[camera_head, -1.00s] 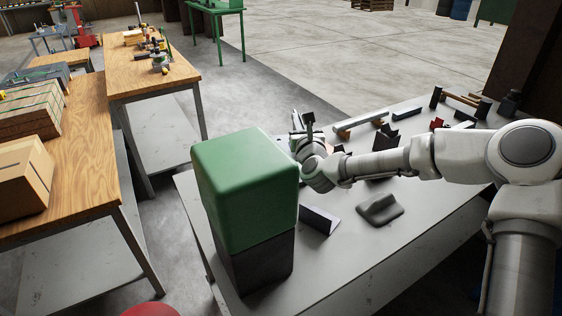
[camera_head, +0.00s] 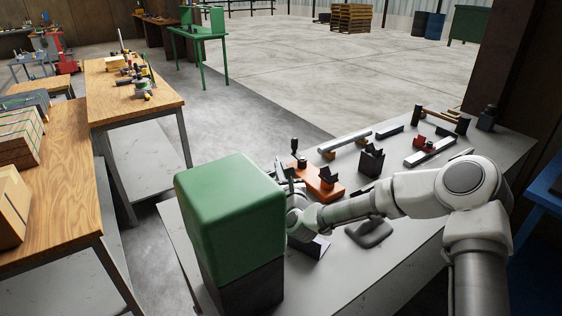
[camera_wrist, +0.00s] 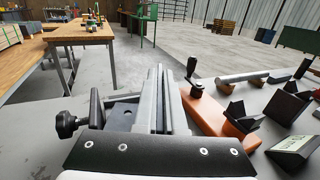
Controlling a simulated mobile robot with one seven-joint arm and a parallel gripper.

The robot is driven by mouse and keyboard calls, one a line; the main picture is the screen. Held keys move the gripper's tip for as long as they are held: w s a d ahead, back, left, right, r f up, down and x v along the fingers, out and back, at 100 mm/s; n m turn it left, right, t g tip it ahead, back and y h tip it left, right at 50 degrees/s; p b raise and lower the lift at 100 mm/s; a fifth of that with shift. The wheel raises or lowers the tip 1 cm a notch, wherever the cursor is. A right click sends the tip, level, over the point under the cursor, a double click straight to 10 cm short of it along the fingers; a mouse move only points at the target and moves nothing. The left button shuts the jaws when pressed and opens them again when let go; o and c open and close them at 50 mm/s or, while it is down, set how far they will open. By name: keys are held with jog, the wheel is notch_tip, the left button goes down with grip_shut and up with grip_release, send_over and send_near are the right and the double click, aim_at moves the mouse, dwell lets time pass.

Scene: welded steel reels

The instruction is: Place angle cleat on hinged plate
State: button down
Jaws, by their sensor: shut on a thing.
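In the wrist view, the two long grey jaws of my gripper (camera_wrist: 160,100) are shut close together on a thin piece. I take this piece to be the angle cleat; the jaws hide most of it. In the head view, my gripper (camera_head: 292,192) is just right of the green block and partly hidden by it. A grey piece with a hole (camera_wrist: 122,115) and a black knob (camera_wrist: 67,124) show left of the jaws. I cannot tell whether they belong to the hinged plate. An orange base (camera_head: 320,188) with a black-knobbed post stands beyond my gripper, right of the jaws in the wrist view (camera_wrist: 207,112).
A large green-topped block (camera_head: 230,215) stands at the near left of the grey table (camera_head: 415,240). Bars lie at the back. Wooden benches (camera_head: 50,195) stand left across an aisle.

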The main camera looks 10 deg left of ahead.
jog(key=shift+f, duration=0.55)
jog(key=c, duration=1.4)
grip_release()
jog(key=shift+f, duration=0.25)
jog(key=o, duration=0.4)
jog(key=shift+r, duration=0.15)
jog(key=v, duration=1.2)
